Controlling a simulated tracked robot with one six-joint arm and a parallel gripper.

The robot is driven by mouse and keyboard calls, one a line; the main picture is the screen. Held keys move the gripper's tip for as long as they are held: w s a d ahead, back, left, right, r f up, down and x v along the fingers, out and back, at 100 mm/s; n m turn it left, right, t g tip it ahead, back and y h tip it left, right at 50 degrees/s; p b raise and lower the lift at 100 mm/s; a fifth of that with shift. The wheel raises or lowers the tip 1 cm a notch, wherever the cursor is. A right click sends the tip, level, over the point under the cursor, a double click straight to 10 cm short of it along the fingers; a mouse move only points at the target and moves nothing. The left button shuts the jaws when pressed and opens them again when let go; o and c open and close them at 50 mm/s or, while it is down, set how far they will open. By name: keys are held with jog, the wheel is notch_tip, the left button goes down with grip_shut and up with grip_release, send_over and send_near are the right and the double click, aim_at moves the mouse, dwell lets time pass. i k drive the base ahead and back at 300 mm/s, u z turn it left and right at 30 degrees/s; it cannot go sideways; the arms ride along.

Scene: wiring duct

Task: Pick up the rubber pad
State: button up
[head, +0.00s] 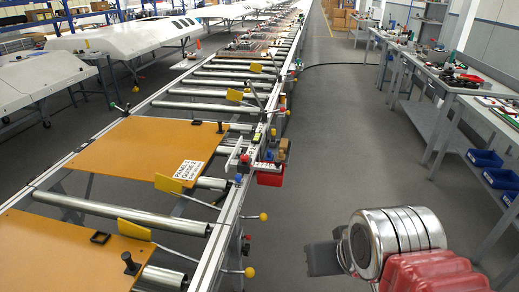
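No other thing in view is clearly a rubber pad. My gripper (322,258) is at the lower right, dark grey, in front of a shiny metal wrist. It is over the grey floor, right of the conveyor and well apart from the black piece. Its fingertips are seen from an angle that does not show whether they are open or shut.
A roller conveyor (180,106) runs from the lower left into the distance, with yellow paddles (168,184) and ball-ended levers along its edge. A red bin (270,177) hangs at its side. Workbenches (440,84) with blue bins (486,158) stand right. The aisle floor (330,140) between is clear.

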aim_at(269, 157)
jog(key=z, duration=0.95)
jog(key=i, duration=3.5)
